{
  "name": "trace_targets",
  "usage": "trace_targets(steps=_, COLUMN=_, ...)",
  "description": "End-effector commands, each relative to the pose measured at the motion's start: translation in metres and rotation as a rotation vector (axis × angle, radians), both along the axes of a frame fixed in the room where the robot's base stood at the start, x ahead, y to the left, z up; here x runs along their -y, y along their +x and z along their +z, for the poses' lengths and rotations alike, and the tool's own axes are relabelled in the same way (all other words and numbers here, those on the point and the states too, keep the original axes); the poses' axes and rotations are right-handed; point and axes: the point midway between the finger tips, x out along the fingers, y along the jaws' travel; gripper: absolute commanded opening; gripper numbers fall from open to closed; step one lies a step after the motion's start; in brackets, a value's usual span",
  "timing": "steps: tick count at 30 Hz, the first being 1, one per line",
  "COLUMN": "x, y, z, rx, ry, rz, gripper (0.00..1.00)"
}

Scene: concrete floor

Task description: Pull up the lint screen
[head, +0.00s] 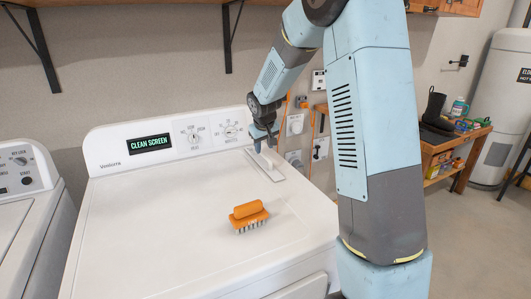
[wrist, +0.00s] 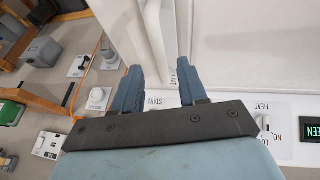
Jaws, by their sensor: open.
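The lint screen (head: 277,175) is a white strip set in the right rear of the white dryer's top, with a raised white handle. It also shows in the wrist view (wrist: 123,25), where the long pale handle (wrist: 154,35) runs up the picture. My gripper (head: 264,146) points down over the rear end of the lint screen. In the wrist view my gripper's two blue fingers (wrist: 160,66) are apart, and the near end of the handle appears between them. I see a gap on each side. The screen looks seated in its slot.
An orange-handled brush (head: 249,215) stands on the dryer top (head: 150,235), in front of the screen. The control panel (head: 170,142) with knobs and a lit "CLEAN SCREEN" display rises close behind my gripper. The left of the dryer top is clear. A washer (head: 25,200) stands at left.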

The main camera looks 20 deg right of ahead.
Motion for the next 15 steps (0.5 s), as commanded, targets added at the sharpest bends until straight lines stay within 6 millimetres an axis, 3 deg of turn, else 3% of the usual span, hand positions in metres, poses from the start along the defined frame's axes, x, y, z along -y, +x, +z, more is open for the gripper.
trace_targets(steps=6, x=0.002, y=0.012, z=-0.027, rx=-0.002, ry=0.0, rz=0.001, gripper=0.42)
trace_targets(steps=15, x=0.005, y=0.018, z=-0.039, rx=0.0, ry=0.0, rz=0.0, gripper=0.42)
